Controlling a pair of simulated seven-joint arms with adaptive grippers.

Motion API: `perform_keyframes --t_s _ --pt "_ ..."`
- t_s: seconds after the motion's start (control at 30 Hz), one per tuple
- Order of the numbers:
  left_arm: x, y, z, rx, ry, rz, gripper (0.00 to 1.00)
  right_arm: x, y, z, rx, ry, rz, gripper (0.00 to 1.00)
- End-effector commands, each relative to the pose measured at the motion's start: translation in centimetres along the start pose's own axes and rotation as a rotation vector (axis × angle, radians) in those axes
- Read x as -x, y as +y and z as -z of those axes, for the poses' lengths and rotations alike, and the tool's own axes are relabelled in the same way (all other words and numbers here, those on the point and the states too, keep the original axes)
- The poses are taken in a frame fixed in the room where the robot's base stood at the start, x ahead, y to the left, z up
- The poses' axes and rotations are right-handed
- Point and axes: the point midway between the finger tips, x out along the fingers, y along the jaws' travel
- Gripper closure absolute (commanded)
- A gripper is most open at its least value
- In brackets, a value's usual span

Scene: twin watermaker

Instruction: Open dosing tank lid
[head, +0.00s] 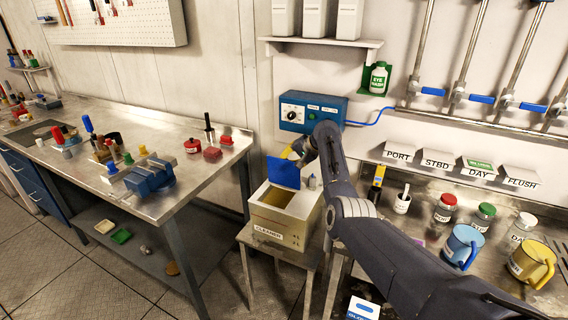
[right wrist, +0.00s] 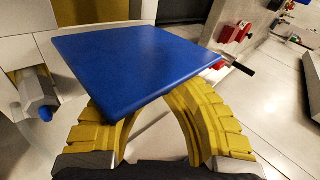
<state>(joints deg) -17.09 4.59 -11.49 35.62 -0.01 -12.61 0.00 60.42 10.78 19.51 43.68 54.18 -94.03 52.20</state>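The dosing tank (head: 267,234) is a cream box labelled CLEANER on a small metal stand in the head view. Its blue lid (head: 284,173) stands raised at the back edge, and the tank's top opening shows. My right gripper (head: 296,149) is at the lid's upper edge, reaching from behind the tank. In the right wrist view, the blue lid (right wrist: 140,62) covers the tips of my yellow fingers, which curve toward each other behind it. Whether they touch the lid or each other is hidden. My left gripper is not in view.
A blue control box (head: 311,112) is on the wall just behind my right gripper. A workbench (head: 190,185) with a vise and tools stands to the left. A counter with jars and mugs, including a blue mug (head: 462,247), lies to the right.

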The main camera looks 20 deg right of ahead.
Motion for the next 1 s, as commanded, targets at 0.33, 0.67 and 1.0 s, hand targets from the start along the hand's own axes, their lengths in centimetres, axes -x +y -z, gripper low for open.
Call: perform_keyframes --t_s 0.33,0.67,1.0 --pt "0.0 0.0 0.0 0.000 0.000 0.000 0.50 0.2 -0.2 0.1 0.002 0.004 0.003 0.64" --pt "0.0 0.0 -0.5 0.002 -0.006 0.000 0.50 0.1 -0.1 0.1 0.002 0.002 0.001 0.54" --pt "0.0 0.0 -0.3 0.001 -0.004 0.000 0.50 2.7 -0.1 0.1 0.003 0.005 0.002 0.54"
